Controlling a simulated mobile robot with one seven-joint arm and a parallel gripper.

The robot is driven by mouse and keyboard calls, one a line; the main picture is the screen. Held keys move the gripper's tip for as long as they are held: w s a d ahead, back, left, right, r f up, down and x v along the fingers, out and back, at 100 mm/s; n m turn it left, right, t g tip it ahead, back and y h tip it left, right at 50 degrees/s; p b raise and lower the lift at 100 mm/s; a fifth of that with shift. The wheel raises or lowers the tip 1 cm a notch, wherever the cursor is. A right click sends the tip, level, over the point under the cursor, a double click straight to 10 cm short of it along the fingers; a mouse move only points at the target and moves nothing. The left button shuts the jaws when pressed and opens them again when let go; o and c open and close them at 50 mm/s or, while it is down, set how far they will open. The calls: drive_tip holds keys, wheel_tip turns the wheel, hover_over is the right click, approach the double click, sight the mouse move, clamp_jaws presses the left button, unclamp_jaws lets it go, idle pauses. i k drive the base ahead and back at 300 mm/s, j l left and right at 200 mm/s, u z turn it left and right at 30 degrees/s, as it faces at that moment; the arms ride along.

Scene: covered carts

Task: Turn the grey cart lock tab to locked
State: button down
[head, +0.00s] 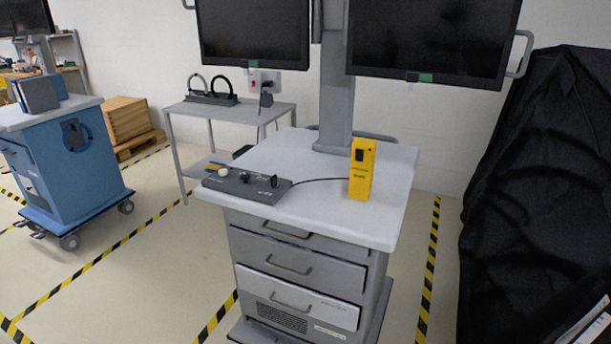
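The grey cart (298,268) stands in the middle of the head view, with a pale worktop (330,208) and several grey drawers below it. Its lowest visible drawer (299,300) has a whiter front with small print and a vent grille. I cannot make out a lock tab on the cart, so its position cannot be told. The cart's lower right side and its base are partly out of view or in shadow. My gripper is not in view.
On the worktop are a black control box (245,186) and a yellow device (361,170), joined by a cable. Two monitors (254,33) hang above. A blue cart (65,170) stands left. A black-draped object (535,200) stands close on the right. Striped floor tape (430,260) runs beside the cart.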

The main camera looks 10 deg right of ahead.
sight(273, 179)
drive_tip(key=i+l+u, duration=0.15)
drive_tip(key=i+u, duration=0.2)
drive_tip(key=i+l+u, duration=0.3)
drive_tip(key=i, duration=0.2)
drive_tip(key=i+l+u, duration=0.35)
drive_tip(key=i+j, duration=0.05)
